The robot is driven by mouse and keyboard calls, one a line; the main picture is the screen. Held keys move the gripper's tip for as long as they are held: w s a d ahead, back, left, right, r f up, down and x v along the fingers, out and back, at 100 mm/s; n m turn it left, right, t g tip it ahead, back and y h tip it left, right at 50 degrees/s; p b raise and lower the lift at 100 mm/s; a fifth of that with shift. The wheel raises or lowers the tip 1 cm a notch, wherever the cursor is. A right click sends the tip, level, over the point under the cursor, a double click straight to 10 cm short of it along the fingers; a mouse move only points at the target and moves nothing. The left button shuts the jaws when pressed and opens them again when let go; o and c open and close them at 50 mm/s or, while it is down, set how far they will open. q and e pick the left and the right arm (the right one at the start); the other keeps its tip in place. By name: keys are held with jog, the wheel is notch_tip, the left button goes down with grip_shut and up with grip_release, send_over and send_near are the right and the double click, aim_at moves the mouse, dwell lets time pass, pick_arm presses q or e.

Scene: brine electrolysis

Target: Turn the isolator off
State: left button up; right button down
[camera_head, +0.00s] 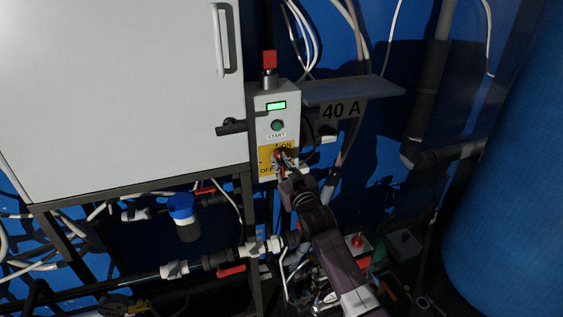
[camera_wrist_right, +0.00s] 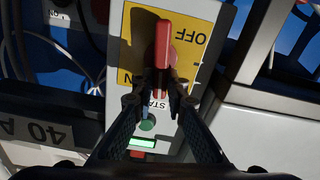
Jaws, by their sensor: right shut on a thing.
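The isolator is a red handle (camera_head: 281,154) on a yellow plate (camera_head: 265,155) marked ON and OFF, low on a grey control box (camera_head: 262,103). In the right wrist view, which is upside down, the red handle (camera_wrist_right: 163,50) stands upright in the picture, between the OFF lettering and the partly hidden ON lettering. My right gripper (camera_head: 286,174) reaches the handle from below. In the wrist view its fingertips (camera_wrist_right: 159,86) are closed around the handle's near end. My left gripper is not in view.
The box carries a lit green display (camera_head: 276,106), a green START button (camera_head: 277,125) and a red-topped lamp (camera_head: 269,62). A shelf marked 40 A (camera_head: 350,92) juts out at right. A white cabinet (camera_head: 110,90) stands left; pipes and valves run below.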

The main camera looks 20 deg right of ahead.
jog(key=n, duration=0.4)
jog(key=a+f+n+b, duration=0.1)
jog(key=n, duration=0.7)
jog(key=shift+a+f+n+b, duration=0.3)
jog(key=shift+a+f+b, duration=0.05)
jog(key=shift+a+f, duration=0.05)
jog(key=shift+f+n, duration=0.15)
jog(key=shift+n, duration=0.7)
jog(key=shift+f+n, duration=0.15)
jog(key=shift+n, duration=0.7)
jog(key=c, duration=1.9)
grip_release()
jog(key=shift+c, duration=0.2)
jog(key=s, duration=1.2)
jog(key=shift+d, duration=0.15)
